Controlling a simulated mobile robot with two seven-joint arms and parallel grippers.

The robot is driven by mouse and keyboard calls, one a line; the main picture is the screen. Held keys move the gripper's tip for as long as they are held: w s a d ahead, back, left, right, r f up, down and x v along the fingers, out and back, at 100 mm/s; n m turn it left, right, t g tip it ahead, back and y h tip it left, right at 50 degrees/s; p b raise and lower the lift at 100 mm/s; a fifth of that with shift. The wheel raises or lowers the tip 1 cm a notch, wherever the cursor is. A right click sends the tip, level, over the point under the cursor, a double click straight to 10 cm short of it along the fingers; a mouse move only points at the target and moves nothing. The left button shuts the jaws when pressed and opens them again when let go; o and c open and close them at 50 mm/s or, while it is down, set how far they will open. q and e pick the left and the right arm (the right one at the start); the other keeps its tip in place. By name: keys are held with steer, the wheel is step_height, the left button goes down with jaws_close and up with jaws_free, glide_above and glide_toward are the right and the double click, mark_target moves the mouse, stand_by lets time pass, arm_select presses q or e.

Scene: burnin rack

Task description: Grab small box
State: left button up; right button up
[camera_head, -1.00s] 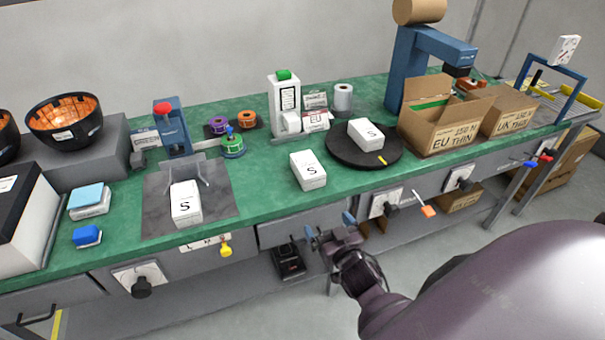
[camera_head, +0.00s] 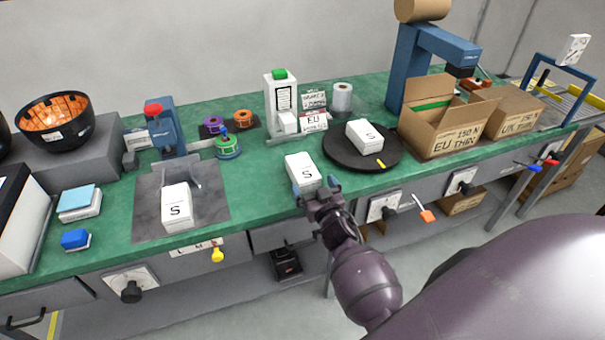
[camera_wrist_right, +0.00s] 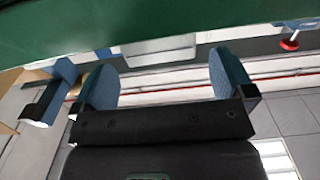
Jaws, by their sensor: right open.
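Three white small boxes marked S are on the green bench. One small box (camera_head: 303,168) sits on the bench near the middle front edge. Another small box (camera_head: 177,208) is on a grey mat, and a third small box (camera_head: 365,135) is on a black turntable (camera_head: 340,155). My right gripper (camera_head: 315,186) is open and empty, its blue fingers at the bench's front edge just before the middle box. No clear gap shows between them in the head view. In the right wrist view the open gripper (camera_wrist_right: 165,78) faces the green bench edge. My left gripper is out of view.
A white dispenser (camera_head: 281,105) with a green top stands behind the middle box. Knobs and a yellow handle (camera_head: 217,254) stick out below the bench front.

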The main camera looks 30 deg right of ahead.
mark_target(310, 183)
steer(key=shift+f+x, duration=0.2)
steer(key=shift+x, duration=1.45)
steer(key=shift+c, duration=0.3)
steer(key=c, duration=0.9)
